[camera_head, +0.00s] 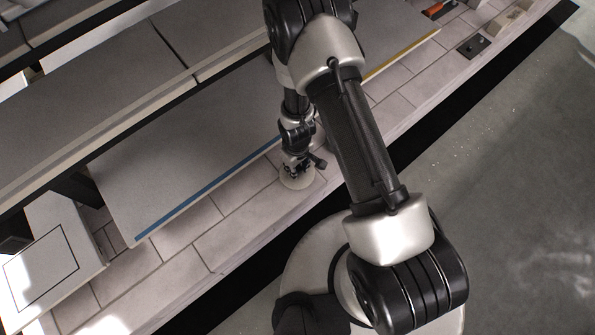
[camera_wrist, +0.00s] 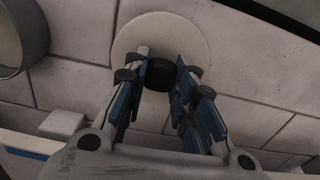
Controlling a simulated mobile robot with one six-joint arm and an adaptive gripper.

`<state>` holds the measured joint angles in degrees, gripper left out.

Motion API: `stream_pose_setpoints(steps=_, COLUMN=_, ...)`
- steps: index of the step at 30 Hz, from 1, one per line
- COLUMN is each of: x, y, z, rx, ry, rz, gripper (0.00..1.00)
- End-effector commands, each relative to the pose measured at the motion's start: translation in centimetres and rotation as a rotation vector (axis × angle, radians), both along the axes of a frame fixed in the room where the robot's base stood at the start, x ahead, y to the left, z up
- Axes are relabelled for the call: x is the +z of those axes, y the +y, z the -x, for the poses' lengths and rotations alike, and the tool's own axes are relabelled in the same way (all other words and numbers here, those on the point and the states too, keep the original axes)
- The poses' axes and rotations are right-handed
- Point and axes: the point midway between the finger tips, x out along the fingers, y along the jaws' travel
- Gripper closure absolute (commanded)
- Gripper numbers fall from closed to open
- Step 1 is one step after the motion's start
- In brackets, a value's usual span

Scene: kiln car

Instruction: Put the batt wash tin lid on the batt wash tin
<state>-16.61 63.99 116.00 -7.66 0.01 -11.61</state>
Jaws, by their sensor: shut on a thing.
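The batt wash tin lid (camera_wrist: 150,30) is a pale cream disc with a black knob (camera_wrist: 160,73) in the wrist view. My gripper (camera_wrist: 161,82) is shut on the knob, with one blue-padded finger on each side. In the head view the lid (camera_head: 297,184) is a pale disc below my gripper (camera_head: 295,168), over the brick deck. I cannot tell whether it touches the bricks. A grey round vessel (camera_wrist: 40,38), likely the batt wash tin, is cut off at the upper left of the wrist view, apart from the lid. I cannot make it out in the head view.
A grey shelf with a blue front edge (camera_head: 208,189) lies just left of my gripper. A white board with a black outline (camera_head: 42,268) is at the lower left. A dark plate (camera_head: 473,46) and orange-handled tool (camera_head: 436,9) are at the upper right. Bare bricks (camera_head: 232,225) lie between.

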Motion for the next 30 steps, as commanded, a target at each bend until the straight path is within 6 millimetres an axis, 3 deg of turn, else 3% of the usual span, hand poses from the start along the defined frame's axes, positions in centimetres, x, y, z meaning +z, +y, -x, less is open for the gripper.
stream_pose_setpoints(steps=14, x=0.4, y=0.0, z=0.0, rx=0.000, ry=0.000, rz=0.000, gripper=1.00)
stream_pose_setpoints(steps=30, x=3.0, y=0.0, z=0.0, rx=0.000, ry=0.000, rz=0.000, gripper=1.00)
